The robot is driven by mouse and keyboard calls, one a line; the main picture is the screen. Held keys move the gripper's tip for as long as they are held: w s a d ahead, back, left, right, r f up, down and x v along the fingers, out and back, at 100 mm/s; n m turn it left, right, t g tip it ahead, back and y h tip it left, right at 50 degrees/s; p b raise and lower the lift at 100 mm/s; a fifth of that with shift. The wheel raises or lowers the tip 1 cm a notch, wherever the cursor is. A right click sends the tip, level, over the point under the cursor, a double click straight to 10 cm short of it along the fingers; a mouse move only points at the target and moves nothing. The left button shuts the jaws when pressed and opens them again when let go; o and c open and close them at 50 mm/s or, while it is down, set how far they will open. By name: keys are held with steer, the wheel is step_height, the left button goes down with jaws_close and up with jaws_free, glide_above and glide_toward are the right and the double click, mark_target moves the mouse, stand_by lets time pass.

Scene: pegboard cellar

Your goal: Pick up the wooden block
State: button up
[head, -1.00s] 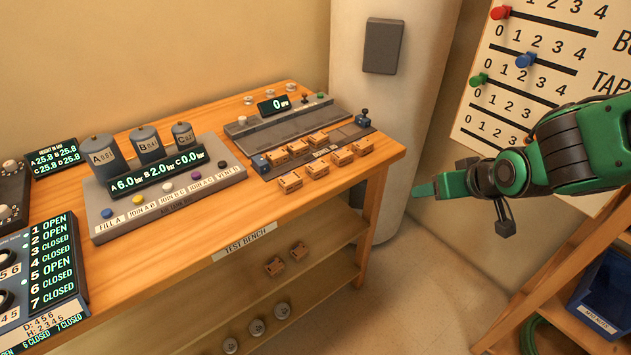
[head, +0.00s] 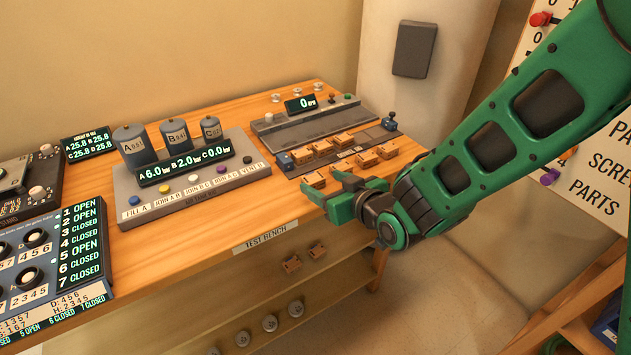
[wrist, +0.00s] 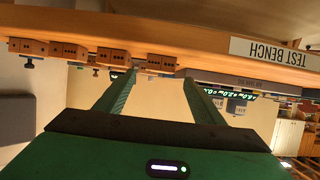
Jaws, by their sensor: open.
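Several small wooden blocks sit on the right part of the bench; the pictures do not show which one the task means. The front-left block (head: 314,180) is nearest my gripper (head: 322,183). Beside it in the front row are more blocks (head: 343,165) (head: 366,158) (head: 388,150). My gripper is open and empty at the bench's front edge, its fingers pointing left towards that block. In the upside-down wrist view, a block (wrist: 155,62) shows beyond and between the two fingertips (wrist: 159,77). I see no contact, though the fingers partly overlap the front-left block in the head view.
The test bench (head: 200,235) has a tank console (head: 190,180) left of the blocks and a grey rail device (head: 310,123) behind them. A wall board stands at right.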

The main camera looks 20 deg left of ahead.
mark_target(316, 180)
steer(key=shift+f+x, duration=0.2)
steer(key=shift+x, duration=2.6)
steer(key=shift+d, duration=0.1)
steer(key=c, duration=1.1)
